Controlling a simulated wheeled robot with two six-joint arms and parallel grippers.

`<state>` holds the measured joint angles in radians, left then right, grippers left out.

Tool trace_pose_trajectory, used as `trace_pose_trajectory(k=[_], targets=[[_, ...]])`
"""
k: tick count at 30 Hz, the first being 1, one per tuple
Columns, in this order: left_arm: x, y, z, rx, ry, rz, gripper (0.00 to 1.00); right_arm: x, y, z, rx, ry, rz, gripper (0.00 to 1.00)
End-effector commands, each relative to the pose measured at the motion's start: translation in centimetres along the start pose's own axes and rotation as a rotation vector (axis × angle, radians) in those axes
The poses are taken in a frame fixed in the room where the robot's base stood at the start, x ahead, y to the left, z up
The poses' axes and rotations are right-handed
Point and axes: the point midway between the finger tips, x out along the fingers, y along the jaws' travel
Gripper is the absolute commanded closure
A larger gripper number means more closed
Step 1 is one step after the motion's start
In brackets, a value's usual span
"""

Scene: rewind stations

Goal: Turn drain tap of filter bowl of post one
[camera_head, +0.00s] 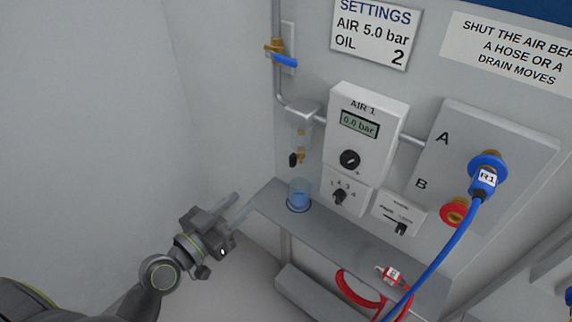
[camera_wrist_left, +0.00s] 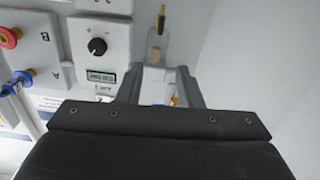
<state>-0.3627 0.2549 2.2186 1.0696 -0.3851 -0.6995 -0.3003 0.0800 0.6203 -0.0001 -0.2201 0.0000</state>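The filter bowl (camera_head: 301,135) is a clear cup under a grey head on the pipe, left of the AIR 1 box. Its drain tap (camera_head: 300,157) hangs below it, brass with a black handle at its left. In the left wrist view, which is upside down, the bowl (camera_wrist_left: 155,45) and brass tap (camera_wrist_left: 161,18) show beyond the fingers. My left gripper (camera_head: 241,204) is open and empty, to the left of and lower in the picture than the tap, apart from it. Its fingers also show in the wrist view (camera_wrist_left: 159,85). My right gripper is not in view.
A clear blue-tinted cup (camera_head: 299,194) stands on the grey shelf (camera_head: 330,226) below the tap. The AIR 1 box (camera_head: 366,125) reads 0.0 bar. A blue-levered valve (camera_head: 284,60) sits higher on the pipe. A blue hose (camera_head: 440,245) hangs at right. Space left of the shelf is clear.

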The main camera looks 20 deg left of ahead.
Motion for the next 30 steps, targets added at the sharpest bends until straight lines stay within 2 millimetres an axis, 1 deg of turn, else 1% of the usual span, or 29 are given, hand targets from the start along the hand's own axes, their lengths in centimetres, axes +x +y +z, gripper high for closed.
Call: trace_pose_trajectory(k=[5,15,21,25,30], targets=[[2.1,0.0,-0.4,-0.005,0.003,-0.001,0.67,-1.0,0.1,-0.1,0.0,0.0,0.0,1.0],[9.0,0.1,-0.4,-0.005,0.002,0.0,0.67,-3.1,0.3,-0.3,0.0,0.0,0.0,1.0],[12.8,0.0,-0.2,-0.004,0.0,0.0,0.67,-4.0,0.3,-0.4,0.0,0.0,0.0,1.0],[14.8,0.0,-0.2,-0.003,-0.001,0.0,0.67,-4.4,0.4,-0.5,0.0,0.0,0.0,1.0],[16.5,0.0,0.0,-0.003,-0.001,-0.001,0.67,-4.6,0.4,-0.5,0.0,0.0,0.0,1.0]])
